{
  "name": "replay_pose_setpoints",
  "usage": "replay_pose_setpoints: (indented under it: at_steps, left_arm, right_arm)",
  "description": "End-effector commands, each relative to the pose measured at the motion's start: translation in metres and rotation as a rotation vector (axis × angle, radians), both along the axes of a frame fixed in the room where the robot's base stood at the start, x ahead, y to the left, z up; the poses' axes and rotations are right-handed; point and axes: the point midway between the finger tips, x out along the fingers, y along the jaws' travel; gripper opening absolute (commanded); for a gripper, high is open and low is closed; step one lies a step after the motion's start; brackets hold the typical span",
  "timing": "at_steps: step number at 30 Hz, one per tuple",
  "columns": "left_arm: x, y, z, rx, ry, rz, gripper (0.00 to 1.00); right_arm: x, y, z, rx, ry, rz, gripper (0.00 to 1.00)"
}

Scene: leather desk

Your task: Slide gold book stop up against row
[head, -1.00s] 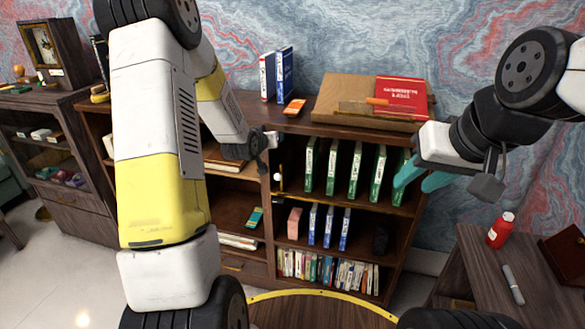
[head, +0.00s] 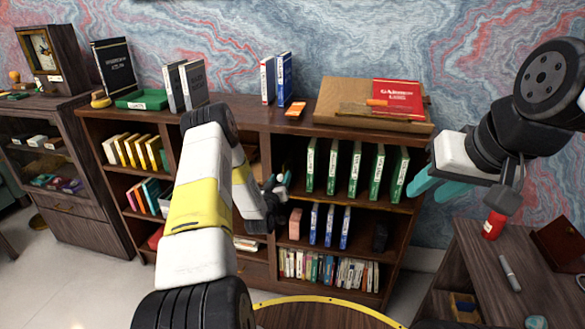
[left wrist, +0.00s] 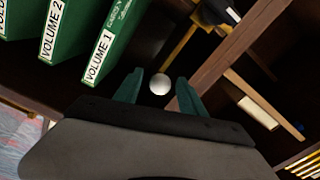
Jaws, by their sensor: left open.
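The row of green volumes (head: 356,172) stands upright on the upper right shelf of the bookcase. In the left wrist view, green Volume 1 (left wrist: 100,55) is the volume nearest my left gripper. My left gripper (head: 284,180) is at the left opening of that shelf. Its open teal fingers (left wrist: 160,92) have a white round knob (left wrist: 160,84) between or just beyond their tips; contact is unclear. A gold bar (left wrist: 180,45) shows behind the knob, probably part of the gold book stop; its base is hidden in shadow. My right gripper (head: 436,188) is open and empty, right of the bookcase.
The bookcase's upright divider (left wrist: 225,60) stands close beside my left gripper. Blue books (head: 328,226) and a pink block (head: 295,223) stand on the shelf below. A side table (head: 480,262) holding a red bottle (head: 493,226) is at the right.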

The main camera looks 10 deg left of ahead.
Motion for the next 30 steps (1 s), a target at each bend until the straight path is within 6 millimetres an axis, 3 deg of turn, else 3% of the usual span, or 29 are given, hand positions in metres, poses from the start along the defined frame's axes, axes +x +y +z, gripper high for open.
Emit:
replay_pose_setpoints:
  at_steps: [7, 17, 25, 30]
  left_arm:
    - [0.031, 0.0, 0.001, 0.0, -0.001, 0.002, 0.48]
    - [0.037, -0.001, 0.0, -0.001, 0.001, 0.001, 0.48]
    - [0.037, 0.0, 0.0, 0.0, 0.001, 0.001, 0.0]
    - [0.036, 0.0, 0.0, 0.0, 0.001, 0.001, 0.0]
  right_arm:
    - [0.0, 0.0, 0.0, 0.0, 0.0, 0.0, 0.36]
    - [0.0, 0.0, 0.0, 0.0, 0.0, 0.0, 0.36]
    - [0.0, 0.0, 0.0, 0.0, 0.0, 0.0, 0.36]
    - [0.0, 0.0, 0.0, 0.0, 0.0, 0.0, 0.36]
